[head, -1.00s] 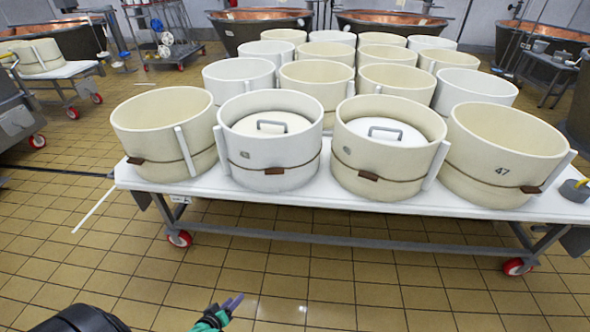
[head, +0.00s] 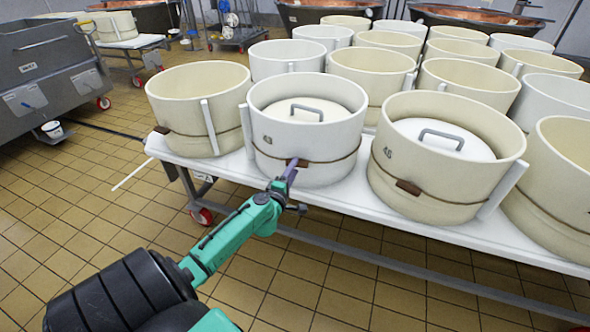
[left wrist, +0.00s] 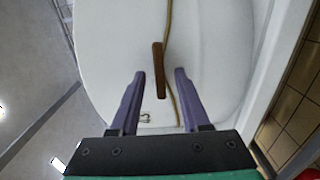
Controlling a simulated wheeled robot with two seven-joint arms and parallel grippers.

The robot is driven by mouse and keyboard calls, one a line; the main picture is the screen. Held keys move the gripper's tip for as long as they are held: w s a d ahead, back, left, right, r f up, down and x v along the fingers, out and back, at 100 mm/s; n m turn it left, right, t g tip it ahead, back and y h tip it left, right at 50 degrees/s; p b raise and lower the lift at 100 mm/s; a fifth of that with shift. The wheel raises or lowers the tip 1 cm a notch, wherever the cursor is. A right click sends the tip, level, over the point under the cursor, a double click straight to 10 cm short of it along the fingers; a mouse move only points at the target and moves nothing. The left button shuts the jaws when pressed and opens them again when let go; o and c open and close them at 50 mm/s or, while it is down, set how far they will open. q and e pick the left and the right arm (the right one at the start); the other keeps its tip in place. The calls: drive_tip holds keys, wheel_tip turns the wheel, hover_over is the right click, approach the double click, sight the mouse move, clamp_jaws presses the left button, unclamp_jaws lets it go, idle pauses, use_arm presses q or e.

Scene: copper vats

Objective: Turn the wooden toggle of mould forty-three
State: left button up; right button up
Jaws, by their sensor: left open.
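The white mould (head: 305,135), whose small dark number looks like 43, stands at the front of the table with a handled lid (head: 308,110) inside it. A cord runs around it, and its brown wooden toggle (head: 302,162) is partly hidden behind my left gripper (head: 290,174). In the left wrist view the toggle (left wrist: 158,66) lies nearly along the cord (left wrist: 171,85). My left gripper (left wrist: 160,75) is open there, one purple finger on each side of the toggle's near end, with gaps to both. My right gripper is not in view.
A cream mould (head: 440,160) with a lid stands close on the right, and an empty cream mould (head: 197,105) on the left. More moulds fill the white wheeled table (head: 345,200) behind. The tiled floor in front is free.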

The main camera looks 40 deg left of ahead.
use_arm(q)
drive_tip(key=shift+w+a, duration=0.25)
drive_tip(key=shift+w, duration=0.45)
clamp_jaws()
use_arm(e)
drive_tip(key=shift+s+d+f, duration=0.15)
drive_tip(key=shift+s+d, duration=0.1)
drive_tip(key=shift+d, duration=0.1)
use_arm(q)
drive_tip(key=shift+w+d+r+m+g+y+p, duration=0.1)
drive_tip(key=shift+m+g+y+p, duration=0.4)
drive_tip(key=shift+m+p, duration=2.2)
drive_tip(key=shift+s+d+r+m+g+y+p, duration=0.2)
drive_tip(key=shift+m+g+p, duration=0.5)
drive_tip(key=shift+m+p, duration=2)
drive_tip(key=shift+w+r+m+g+y+p, duration=0.15)
drive_tip(key=shift+m+g+y+p, duration=0.35)
drive_tip(key=shift+m+p, duration=2.2)
use_arm(e)
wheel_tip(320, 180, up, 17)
drive_tip(key=shift+p, duration=0.3)
use_arm(q)
drive_tip(key=shift+f, duration=0.1)
unclamp_jaws()
